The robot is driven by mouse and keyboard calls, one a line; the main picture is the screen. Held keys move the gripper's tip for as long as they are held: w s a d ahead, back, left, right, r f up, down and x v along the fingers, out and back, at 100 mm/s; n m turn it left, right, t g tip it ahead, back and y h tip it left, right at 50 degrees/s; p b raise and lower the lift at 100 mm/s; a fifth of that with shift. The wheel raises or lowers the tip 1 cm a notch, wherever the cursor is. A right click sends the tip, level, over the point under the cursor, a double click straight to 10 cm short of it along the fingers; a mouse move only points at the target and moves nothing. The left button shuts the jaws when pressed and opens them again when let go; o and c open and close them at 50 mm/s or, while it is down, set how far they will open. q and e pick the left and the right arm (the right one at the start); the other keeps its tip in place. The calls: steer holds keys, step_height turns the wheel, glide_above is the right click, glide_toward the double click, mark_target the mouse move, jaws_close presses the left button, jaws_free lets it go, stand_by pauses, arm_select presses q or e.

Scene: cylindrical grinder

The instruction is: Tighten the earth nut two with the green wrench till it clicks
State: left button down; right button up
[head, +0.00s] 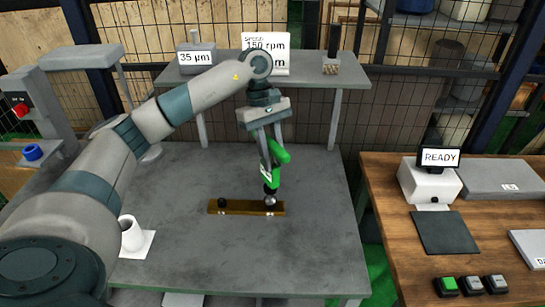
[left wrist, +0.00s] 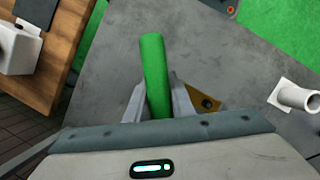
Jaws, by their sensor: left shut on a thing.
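My left gripper (head: 268,150) is shut on the green wrench (head: 279,152) above the grey table. The wrench points down, and its dark and silver head (head: 270,193) meets the right part of a brass bar (head: 240,208). The earth nut under the head is hidden, so I cannot tell how it is seated. A dark nut or stud (head: 222,203) stands on the left part of the bar. In the left wrist view the green handle (left wrist: 154,70) sits between the fingers, and a corner of the brass bar (left wrist: 206,103) shows. My right gripper is not in view.
A shelf (head: 320,77) with signs crosses the back. A wooden bench (head: 400,200) at right holds a READY display (head: 440,157) and several buttons. The grey table (head: 310,240) is clear around the bar.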

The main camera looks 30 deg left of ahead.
arm_select(q)
steer(key=shift+f+b, duration=0.15)
steer(key=shift+b, duration=0.2)
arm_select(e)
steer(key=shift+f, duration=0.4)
arm_select(q)
steer(key=shift+f+m+b, duration=0.1)
steer(key=shift+m+b, duration=0.5)
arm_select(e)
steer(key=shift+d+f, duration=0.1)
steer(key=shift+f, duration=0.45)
